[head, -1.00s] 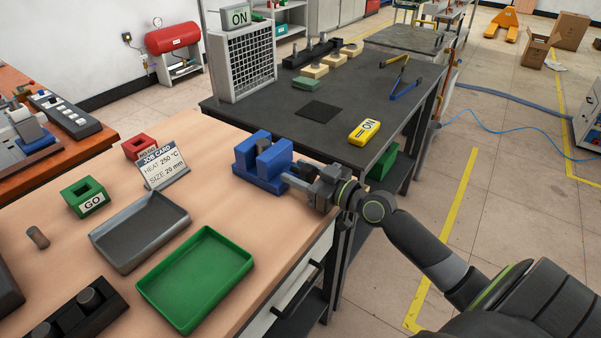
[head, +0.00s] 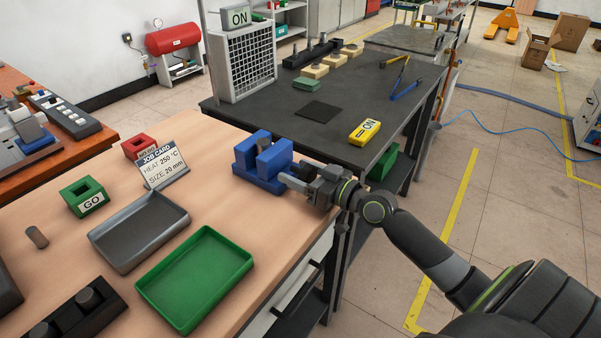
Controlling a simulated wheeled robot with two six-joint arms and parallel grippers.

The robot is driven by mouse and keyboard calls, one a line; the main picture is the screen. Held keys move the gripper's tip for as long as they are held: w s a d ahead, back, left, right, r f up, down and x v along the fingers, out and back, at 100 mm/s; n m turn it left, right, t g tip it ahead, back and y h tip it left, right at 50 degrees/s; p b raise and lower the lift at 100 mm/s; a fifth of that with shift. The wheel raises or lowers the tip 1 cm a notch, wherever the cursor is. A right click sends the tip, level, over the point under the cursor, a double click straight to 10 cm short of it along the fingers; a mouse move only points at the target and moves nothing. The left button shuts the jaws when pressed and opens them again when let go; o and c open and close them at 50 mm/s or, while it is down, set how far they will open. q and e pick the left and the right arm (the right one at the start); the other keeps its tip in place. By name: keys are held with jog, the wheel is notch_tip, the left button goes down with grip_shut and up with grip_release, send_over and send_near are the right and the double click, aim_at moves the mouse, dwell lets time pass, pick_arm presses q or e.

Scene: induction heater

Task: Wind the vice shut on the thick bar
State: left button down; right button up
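The blue vice (head: 262,164) stands at the right edge of the wooden bench, its two jaws upright with a gap between them. A short grey-brown cylinder (head: 37,237) lies on the bench at the left. My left gripper is not in view.
A grey tray (head: 135,262) and a green tray (head: 150,288) lie left of the vice. A job card (head: 163,165), a green GO block (head: 84,197) and a red block (head: 140,147) stand behind them. A dark table (head: 340,90) adjoins the bench.

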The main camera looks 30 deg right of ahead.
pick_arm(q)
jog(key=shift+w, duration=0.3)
pick_arm(e)
jog(key=shift+s+d, duration=0.1)
jog(key=shift+s, duration=0.05)
pick_arm(q)
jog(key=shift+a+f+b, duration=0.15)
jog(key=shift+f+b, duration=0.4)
jog(key=shift+b, duration=0.4)
pick_arm(e)
jog(key=v, duration=1.7)
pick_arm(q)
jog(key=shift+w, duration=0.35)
